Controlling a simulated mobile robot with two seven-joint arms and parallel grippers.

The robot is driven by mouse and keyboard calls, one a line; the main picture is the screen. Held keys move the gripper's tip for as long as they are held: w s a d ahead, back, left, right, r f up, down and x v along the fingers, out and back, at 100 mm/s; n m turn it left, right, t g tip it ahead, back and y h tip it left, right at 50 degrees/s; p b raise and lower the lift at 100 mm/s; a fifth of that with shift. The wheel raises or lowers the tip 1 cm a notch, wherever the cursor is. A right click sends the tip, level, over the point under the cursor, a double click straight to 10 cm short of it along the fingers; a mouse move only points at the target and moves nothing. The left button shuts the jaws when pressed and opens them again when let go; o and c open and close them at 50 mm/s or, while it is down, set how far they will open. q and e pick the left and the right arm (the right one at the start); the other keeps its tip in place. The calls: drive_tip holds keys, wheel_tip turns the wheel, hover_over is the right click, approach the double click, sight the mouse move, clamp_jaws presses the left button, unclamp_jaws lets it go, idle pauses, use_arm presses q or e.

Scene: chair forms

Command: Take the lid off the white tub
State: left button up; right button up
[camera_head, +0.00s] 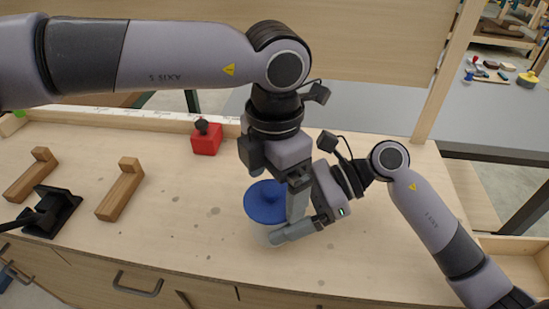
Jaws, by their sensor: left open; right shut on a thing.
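The blue lid (262,206), round with a raised middle, lies over the white tub (262,234), of which only a little pale wall shows below the lid's near edge. My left gripper (298,205) comes down from above and is open at the lid's right side; it hides part of the lid. My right gripper (280,237) reaches in from the right, low at the tub's front right, and is shut on the tub. The contact between fingers and tub is mostly hidden.
A red block with a dark knob (207,140) stands behind left. Two wooden L-shaped pieces (122,190) and a black stand (52,212) are at the left. The bench has free room in front of the red block and at the right. A grey table (490,115) stands beyond.

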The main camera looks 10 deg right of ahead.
use_arm(q)
drive_tip(key=shift+f, duration=0.45)
drive_tip(key=shift+c, duration=0.3)
drive_tip(key=c, duration=0.8)
drive_tip(key=shift+r, duration=0.25)
drive_tip(key=shift+r, duration=0.9)
